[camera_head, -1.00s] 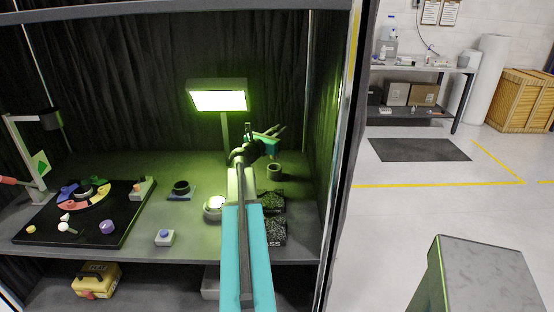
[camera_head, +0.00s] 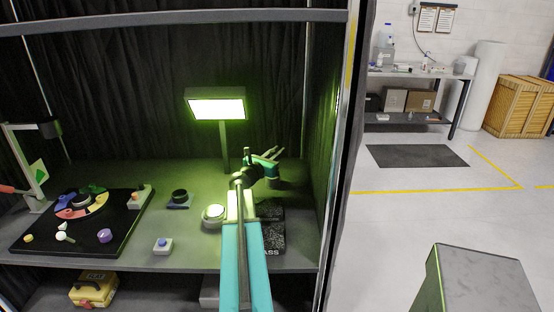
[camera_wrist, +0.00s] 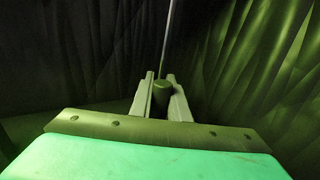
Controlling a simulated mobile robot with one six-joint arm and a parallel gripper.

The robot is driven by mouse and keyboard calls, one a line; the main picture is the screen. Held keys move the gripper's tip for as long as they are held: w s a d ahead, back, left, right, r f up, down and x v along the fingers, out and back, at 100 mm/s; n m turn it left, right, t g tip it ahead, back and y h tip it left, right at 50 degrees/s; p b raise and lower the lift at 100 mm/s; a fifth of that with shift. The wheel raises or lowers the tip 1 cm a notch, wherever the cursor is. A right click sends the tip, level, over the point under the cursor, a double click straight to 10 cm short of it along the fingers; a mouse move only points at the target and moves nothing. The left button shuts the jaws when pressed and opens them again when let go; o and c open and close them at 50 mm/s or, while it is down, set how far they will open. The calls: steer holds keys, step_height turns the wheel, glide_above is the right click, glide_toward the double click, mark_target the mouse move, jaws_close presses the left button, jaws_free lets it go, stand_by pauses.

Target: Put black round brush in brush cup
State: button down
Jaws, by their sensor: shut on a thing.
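My gripper (camera_head: 276,153) is raised over the right back part of the shelf, in front of the dark curtain. In the head view the arm hides most of what is held. The held piece is apart from the cup, as far as I can tell.
A lit lamp (camera_head: 217,109) stands behind, left of my arm. A black board (camera_head: 84,241) with coloured parts lies farther left. The cabinet's side wall is close on the right.

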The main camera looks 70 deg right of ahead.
steer(key=shift+f, duration=1.35)
steer(key=shift+f, duration=0.2)
steer(key=c, duration=1.7)
jaws_free()
steer(key=shift+r, duration=0.2)
steer(key=a, duration=0.4)
steer(key=w+a+b, duration=0.1)
steer(key=a, duration=0.3)
steer(key=w+a+b, duration=0.1)
steer(key=a, duration=0.3)
steer(key=shift+w, duration=0.1)
steer(key=shift+d, duration=0.1)
